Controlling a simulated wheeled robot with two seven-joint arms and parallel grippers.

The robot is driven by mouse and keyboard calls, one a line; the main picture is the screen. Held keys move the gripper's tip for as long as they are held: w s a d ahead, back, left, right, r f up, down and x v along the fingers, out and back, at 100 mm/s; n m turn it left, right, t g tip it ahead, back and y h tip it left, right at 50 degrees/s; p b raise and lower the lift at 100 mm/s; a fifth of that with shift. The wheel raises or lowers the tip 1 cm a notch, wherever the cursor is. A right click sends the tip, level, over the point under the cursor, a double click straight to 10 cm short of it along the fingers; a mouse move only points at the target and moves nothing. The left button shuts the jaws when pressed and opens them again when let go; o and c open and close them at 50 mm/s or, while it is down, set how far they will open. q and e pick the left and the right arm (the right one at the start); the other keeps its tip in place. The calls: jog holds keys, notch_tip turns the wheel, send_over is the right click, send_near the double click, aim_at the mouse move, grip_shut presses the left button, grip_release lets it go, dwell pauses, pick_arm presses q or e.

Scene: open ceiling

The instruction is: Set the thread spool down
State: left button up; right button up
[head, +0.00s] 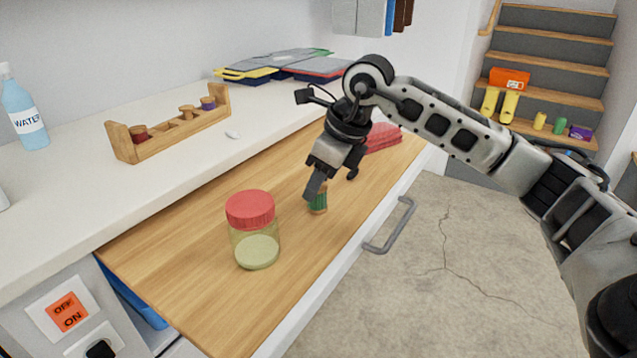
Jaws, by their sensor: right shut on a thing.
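A green thread spool (319,204) with tan ends is at the fingertips of my right gripper (316,190), over the wooden pull-out board (190,255). My right gripper is shut on the spool and points down and to the left. The gripper hides the upper part of the spool. The spool looks roughly upright, at or very near the board; I cannot tell whether it touches the wood. My left gripper is not in the head view.
A clear jar with a red lid (252,229) stands left of the spool. A red stack (382,138) lies behind the gripper. A wooden spool rack (170,125) and a water bottle (24,107) stand on the white counter (60,185). The board's near left is clear.

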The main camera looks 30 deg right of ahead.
jog(key=shift+f, duration=0.3)
jog(key=o, duration=1)
jog(key=shift+f, duration=0.15)
jog(key=shift+c, duration=0.2)
jog(key=shift+r, duration=0.3)
pick_arm(q)
jog(key=shift+p, duration=0.5)
pick_arm(e)
jog(key=v, duration=1.1)
jog(key=shift+s+r, duration=0.2)
jog(key=shift+r, duration=0.15)
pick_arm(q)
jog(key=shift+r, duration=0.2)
pick_arm(e)
jog(key=shift+d, duration=0.1)
